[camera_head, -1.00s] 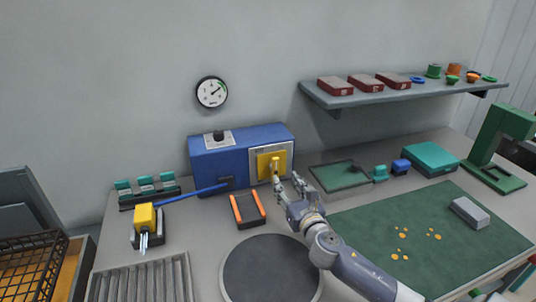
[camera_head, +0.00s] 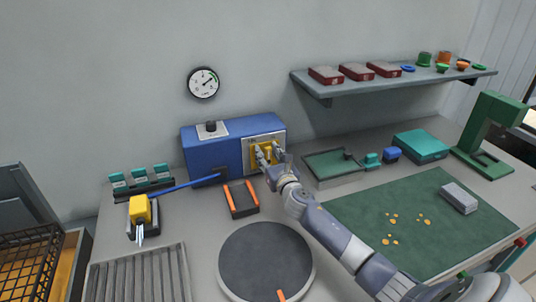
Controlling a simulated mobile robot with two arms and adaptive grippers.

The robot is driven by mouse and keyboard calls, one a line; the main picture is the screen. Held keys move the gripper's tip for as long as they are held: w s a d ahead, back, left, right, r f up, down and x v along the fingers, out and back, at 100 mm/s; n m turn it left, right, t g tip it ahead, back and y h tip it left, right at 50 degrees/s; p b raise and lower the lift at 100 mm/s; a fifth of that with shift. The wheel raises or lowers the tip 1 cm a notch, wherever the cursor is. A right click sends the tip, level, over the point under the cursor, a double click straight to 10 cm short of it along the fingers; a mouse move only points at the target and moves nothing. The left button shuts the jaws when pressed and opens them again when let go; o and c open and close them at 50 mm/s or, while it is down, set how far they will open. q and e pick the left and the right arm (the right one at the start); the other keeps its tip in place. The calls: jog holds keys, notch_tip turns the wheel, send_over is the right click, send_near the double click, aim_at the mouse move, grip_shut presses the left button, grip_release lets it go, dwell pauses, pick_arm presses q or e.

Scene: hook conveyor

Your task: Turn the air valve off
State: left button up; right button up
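A blue box (camera_head: 212,155) stands against the wall on the bench. Its front has a pale metal panel with a yellow part (camera_head: 265,147), which looks like the air valve's handle. My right gripper (camera_head: 269,156) is at this panel, its fingers apart on either side of the yellow part and partly covering it. I cannot tell whether the fingers touch it. A black knob (camera_head: 210,126) sits on a pale plate on top of the box. A round gauge (camera_head: 203,82) hangs on the wall above. My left gripper is not in view.
A green tray (camera_head: 332,178) lies to the right. A dark round disc (camera_head: 266,262) and green mat (camera_head: 425,215) lie in front. A shelf (camera_head: 395,80) hangs above.

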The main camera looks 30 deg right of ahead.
grip_shut()
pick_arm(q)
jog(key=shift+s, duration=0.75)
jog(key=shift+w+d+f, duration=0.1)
pick_arm(e)
jog(key=shift+d+m, duration=0.1)
jog(key=shift+m, duration=0.2)
jog(key=m, duration=0.3)
jog(key=shift+s+d+f, duration=0.1)
jog(key=shift+d, duration=0.2)
jog(key=m, duration=0.3)
jog(key=d+f+m+b, duration=0.1)
jog(key=m, duration=0.3)
jog(key=m+b, duration=0.1)
jog(key=m, duration=0.2)
jog(key=shift+s+d+f+m, duration=0.2)
jog(key=shift+d+f+m, duration=0.1)
jog(key=shift+f+m, duration=0.1)
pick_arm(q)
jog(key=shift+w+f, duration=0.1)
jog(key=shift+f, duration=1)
pick_arm(e)
jog(key=shift+f+m, duration=0.15)
jog(key=shift+m, duration=0.7)
jog(key=shift+f+m, duration=0.15)
jog(key=shift+m, duration=0.7)
